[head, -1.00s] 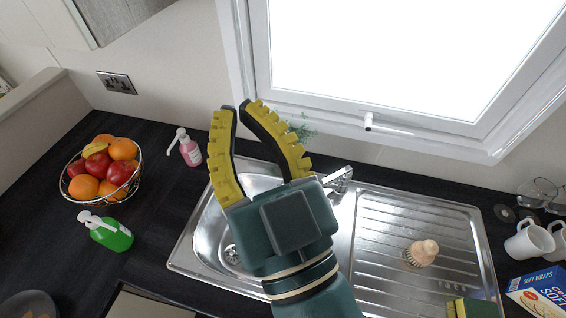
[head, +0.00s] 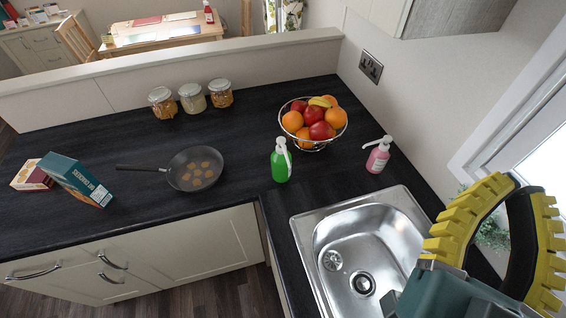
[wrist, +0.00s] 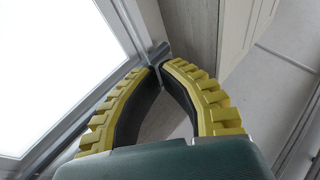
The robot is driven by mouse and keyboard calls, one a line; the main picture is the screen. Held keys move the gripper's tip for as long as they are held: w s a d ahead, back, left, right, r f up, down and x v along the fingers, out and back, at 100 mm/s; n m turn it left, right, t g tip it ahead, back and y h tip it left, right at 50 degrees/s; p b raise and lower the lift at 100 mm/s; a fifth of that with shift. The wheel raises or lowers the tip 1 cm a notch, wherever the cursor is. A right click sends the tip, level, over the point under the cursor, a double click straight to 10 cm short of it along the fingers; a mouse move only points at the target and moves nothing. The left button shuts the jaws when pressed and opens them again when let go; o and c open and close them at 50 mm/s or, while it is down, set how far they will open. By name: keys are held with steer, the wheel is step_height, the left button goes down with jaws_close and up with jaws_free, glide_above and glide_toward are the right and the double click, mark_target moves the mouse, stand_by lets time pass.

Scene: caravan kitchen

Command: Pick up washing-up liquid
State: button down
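A bottle of green liquid with a white pump top (head: 281,165), which looks like the washing-up liquid, stands upright on the dark worktop. It is left of the sink and in front of the fruit bowl. A smaller pink pump bottle (head: 378,156) stands right of the bowl near the wall. My gripper (head: 520,188) is at the lower right of the head view, apart from both bottles. Its yellow and black fingers curve together with their tips close and nothing held. The wrist view shows the empty fingers (wrist: 160,74) before a window frame and wall, with no bottle visible.
The fruit bowl (head: 314,143) stands close behind the green bottle. The steel sink (head: 309,237) lies right of it. A frying pan (head: 195,168), glass jars (head: 191,98) and boxes (head: 74,181) are further left. Worktop between pan and bottle is clear.

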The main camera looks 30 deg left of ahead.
jaws_free()
stand_by(0.4)
